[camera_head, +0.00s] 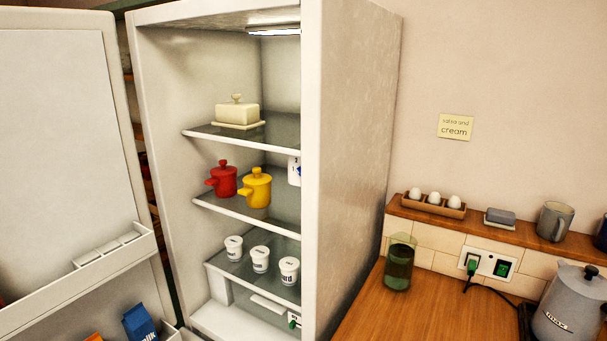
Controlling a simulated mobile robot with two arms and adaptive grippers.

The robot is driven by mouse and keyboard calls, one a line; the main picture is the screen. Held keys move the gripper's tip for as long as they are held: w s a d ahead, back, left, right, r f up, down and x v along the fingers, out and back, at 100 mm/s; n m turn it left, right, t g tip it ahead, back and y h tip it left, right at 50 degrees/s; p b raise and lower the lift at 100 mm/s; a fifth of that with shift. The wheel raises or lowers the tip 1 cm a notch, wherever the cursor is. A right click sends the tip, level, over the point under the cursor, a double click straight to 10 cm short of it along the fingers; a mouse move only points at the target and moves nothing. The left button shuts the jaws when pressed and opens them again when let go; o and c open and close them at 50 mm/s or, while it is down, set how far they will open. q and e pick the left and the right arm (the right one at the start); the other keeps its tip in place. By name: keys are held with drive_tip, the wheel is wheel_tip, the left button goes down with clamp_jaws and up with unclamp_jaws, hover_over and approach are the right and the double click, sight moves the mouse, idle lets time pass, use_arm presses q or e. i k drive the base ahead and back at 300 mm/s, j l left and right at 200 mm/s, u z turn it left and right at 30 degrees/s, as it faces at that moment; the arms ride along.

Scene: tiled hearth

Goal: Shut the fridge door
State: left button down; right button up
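The fridge (355,150) stands in the middle of the head view, with its interior lit and showing. Its door (55,150) is wide open, swung out to the left, with its inner face and door shelves towards me. On the fridge shelves are a cream butter dish (237,114), a red lidded pot (223,180), a yellow lidded pot (256,188) and several white tubs (260,259). Neither of my grippers is in view. The door's handle and outer face are hidden.
A wooden counter (375,313) to the right of the fridge holds a dark glass jar (398,268) and a grey kettle (568,305). A ledge behind carries an egg tray (432,205) and a mug (555,222). A blue carton (140,324) stands in the lower door shelf.

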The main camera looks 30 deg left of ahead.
sight(78, 248)
drive_tip(key=u, duration=0.85)
